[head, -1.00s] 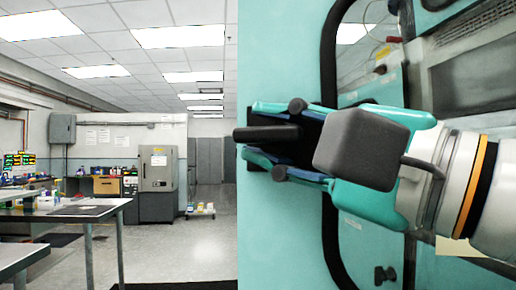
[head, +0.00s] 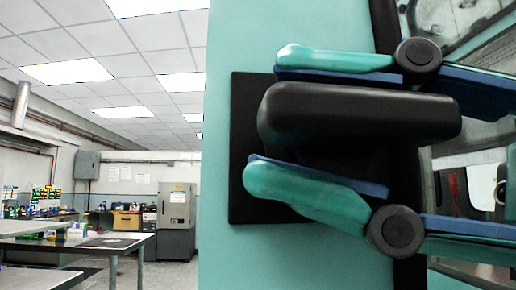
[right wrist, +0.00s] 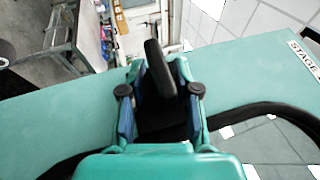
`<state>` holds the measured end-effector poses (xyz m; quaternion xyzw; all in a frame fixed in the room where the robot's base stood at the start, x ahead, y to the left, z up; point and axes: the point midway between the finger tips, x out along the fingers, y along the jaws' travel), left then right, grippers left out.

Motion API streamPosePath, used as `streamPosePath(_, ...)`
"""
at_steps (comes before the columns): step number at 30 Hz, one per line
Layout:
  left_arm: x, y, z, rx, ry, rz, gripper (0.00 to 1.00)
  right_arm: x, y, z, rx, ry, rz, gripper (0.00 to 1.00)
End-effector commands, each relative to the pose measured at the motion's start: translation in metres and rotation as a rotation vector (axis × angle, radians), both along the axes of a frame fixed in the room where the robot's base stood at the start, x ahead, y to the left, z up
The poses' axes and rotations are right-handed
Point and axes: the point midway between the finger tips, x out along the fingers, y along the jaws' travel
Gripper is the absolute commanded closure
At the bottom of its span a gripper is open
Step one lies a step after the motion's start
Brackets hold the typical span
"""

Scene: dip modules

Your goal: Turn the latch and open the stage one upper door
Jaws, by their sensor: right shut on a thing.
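The teal stage one upper door (head: 300,30) fills the right part of the head view, with a black-edged window at its right. A black latch handle (head: 390,112) lies roughly level in front of a black square base plate (head: 243,150). My right gripper (head: 278,122) has one finger above the handle and one below, shut on it. In the right wrist view the handle (right wrist: 158,68) stands between the fingers of the right gripper (right wrist: 160,72), slightly tilted. Part of the base plate is hidden behind the gripper. My left gripper is not in view.
A white label (right wrist: 305,58) reading "STAGE" is cut off at the right wrist view's edge. Left of the teal panel, the room shows tables (head: 110,243), a grey cabinet (head: 177,215) and open floor.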

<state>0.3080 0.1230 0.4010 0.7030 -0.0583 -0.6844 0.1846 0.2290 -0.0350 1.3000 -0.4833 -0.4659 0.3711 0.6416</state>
Motion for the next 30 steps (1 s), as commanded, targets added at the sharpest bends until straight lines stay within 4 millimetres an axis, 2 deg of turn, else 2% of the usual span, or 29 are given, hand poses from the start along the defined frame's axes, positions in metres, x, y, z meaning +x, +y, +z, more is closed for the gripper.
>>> streamPosePath(6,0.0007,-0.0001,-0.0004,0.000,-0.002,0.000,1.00,-0.0086,-0.0027,-0.0022,-0.007,-0.001,0.029,1.00)
streamPosePath(17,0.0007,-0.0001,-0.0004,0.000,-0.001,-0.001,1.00,-0.0090,0.0000,-0.0024,-0.007,0.001,0.045,1.00)
streamPosePath(18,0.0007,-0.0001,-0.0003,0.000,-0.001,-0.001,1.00,-0.0091,0.0002,-0.0025,-0.007,0.001,0.045,0.68)
streamPosePath(22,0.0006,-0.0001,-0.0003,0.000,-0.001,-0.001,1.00,-0.0090,0.0001,-0.0022,-0.007,0.001,0.045,0.46)
streamPosePath(23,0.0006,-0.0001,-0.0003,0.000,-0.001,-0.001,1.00,-0.0090,-0.0001,-0.0020,-0.006,0.001,0.045,0.43)
streamPosePath(30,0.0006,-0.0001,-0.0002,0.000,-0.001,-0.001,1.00,-0.0093,-0.0012,-0.0006,-0.002,-0.001,0.043,0.43)
